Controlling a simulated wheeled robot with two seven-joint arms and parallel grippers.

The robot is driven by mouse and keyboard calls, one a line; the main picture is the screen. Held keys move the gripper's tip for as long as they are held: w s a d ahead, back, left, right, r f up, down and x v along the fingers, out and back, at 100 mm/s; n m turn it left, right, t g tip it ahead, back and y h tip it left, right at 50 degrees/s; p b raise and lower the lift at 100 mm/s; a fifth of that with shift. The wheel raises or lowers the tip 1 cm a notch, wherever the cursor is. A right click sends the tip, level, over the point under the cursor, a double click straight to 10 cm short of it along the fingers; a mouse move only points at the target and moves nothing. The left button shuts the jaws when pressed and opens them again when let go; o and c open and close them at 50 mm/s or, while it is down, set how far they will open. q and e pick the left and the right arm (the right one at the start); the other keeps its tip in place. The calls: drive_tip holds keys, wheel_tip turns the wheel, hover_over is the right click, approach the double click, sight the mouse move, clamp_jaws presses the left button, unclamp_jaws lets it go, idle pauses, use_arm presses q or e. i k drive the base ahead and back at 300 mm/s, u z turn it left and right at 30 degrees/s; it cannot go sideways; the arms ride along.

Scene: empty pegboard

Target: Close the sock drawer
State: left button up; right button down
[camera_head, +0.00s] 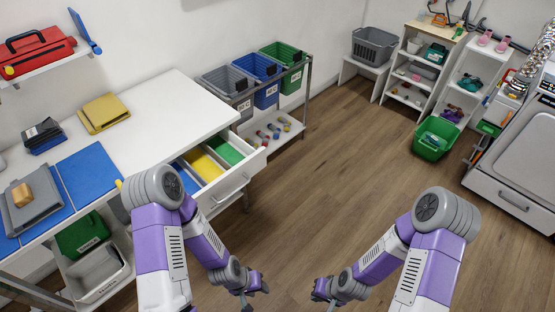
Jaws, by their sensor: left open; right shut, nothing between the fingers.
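An open drawer (238,182) sticks out from the white table, at the centre left. Blue, yellow and green sections show inside it; I cannot tell whether they hold socks. My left gripper (245,299) is low in the view, below and to the right of the drawer, apart from it, open and empty. My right gripper (331,304) is at the bottom edge, further right, shut with nothing in it. The fingertips of both are small and partly cut off by the picture's edge. My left arm passes just in front of the drawer's near side.
The white table (160,97) carries a yellow folder (103,112) and blue mats (88,172). A rack with grey, blue and green bins (282,62) stands behind the drawer. A green crate (434,138) stands on the floor at right. The wooden floor (335,165) between is clear.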

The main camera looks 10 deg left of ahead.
sight(213, 171)
drive_tip(key=i, duration=0.55)
drive_tip(key=u, duration=0.65)
